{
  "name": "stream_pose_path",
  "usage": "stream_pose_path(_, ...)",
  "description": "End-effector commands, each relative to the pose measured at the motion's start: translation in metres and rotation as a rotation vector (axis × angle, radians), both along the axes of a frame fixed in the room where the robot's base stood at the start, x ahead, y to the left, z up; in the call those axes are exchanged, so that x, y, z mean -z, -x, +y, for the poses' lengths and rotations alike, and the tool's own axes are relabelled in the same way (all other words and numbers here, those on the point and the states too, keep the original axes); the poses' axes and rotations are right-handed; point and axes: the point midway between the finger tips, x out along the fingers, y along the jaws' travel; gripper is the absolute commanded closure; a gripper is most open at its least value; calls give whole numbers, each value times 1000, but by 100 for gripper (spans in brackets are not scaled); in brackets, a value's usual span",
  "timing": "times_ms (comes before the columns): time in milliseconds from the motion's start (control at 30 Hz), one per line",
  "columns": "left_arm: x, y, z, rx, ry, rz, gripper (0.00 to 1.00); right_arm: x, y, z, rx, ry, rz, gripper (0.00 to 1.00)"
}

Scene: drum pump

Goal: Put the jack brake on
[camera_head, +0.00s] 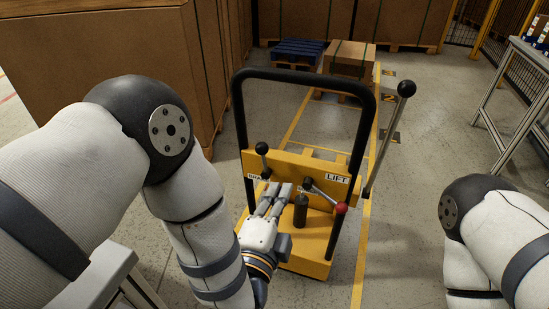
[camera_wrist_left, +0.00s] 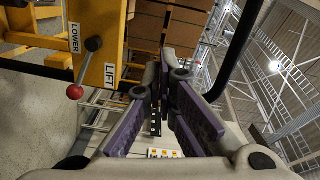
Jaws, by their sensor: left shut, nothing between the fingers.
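The yellow jack (camera_head: 317,222) stands upright in the middle of the head view, with a black hoop handle (camera_head: 306,76). My left gripper (camera_head: 279,190) is shut and empty in front of the panel, below and slightly right of the black-knobbed lever. My right gripper is out of view.
A long lever with a black knob (camera_head: 406,88) rises at the jack's right. Large cartons (camera_head: 120,50) stand at the left. A blue pallet (camera_head: 297,53) and a box (camera_head: 349,59) lie behind. A metal-framed table (camera_head: 490,95) stands right. Floor beside the jack is clear.

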Motion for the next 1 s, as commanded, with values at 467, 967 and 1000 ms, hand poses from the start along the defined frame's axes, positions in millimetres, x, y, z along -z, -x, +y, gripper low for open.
stream_pose_path(467,3,-50,-12,-3,4,5,100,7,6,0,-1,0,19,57)
stream_pose_path(967,9,-114,7,-2,0,6,100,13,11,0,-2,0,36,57)
stream_pose_path(1000,9,-115,8,-1,1,6,100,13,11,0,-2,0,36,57)
